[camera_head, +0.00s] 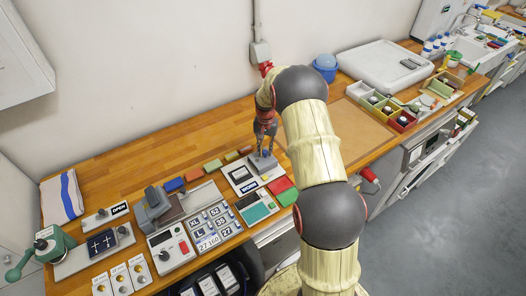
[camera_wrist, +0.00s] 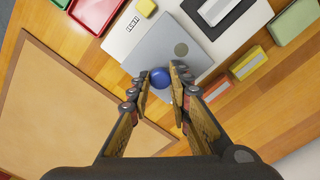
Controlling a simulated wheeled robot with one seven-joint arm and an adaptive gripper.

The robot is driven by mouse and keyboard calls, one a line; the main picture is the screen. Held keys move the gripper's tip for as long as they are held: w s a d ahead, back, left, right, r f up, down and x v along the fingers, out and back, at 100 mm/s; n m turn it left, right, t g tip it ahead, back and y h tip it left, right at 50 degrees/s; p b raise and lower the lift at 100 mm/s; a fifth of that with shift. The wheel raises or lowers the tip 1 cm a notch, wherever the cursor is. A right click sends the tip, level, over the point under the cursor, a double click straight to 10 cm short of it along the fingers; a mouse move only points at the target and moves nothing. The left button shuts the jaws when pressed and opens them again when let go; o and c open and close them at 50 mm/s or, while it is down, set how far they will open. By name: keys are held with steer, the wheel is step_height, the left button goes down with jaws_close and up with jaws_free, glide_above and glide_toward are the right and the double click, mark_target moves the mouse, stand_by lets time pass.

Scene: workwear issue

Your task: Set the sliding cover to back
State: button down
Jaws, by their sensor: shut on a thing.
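The sliding cover (camera_wrist: 160,45) is a grey flat plate with a round blue knob (camera_wrist: 160,77) near one end, seen from above in the wrist view. It lies on a white base plate (camera_wrist: 122,38) that has a dark-framed opening (camera_wrist: 238,20) beside the cover. My gripper (camera_wrist: 161,82) has its two fingers on either side of the blue knob, shut on it. In the head view, my gripper (camera_head: 265,148) points down at the cover (camera_head: 263,163) on the white base (camera_head: 236,172). The fingers partly hide the knob there.
Coloured blocks (camera_head: 213,165) stand along the back of the device. Red and green trays (camera_head: 281,186) lie in front of it. A brown mat (camera_head: 360,130) lies to the right. A label panel (camera_head: 210,213) and other controls crowd the left. Bare wood is behind.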

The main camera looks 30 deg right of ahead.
steer(key=c, duration=1.8)
jaws_free()
steer(key=shift+d, duration=0.35)
steer(key=shift+o, duration=0.9)
steer(key=shift+a, duration=0.1)
step_height(320, 180, up, 12)
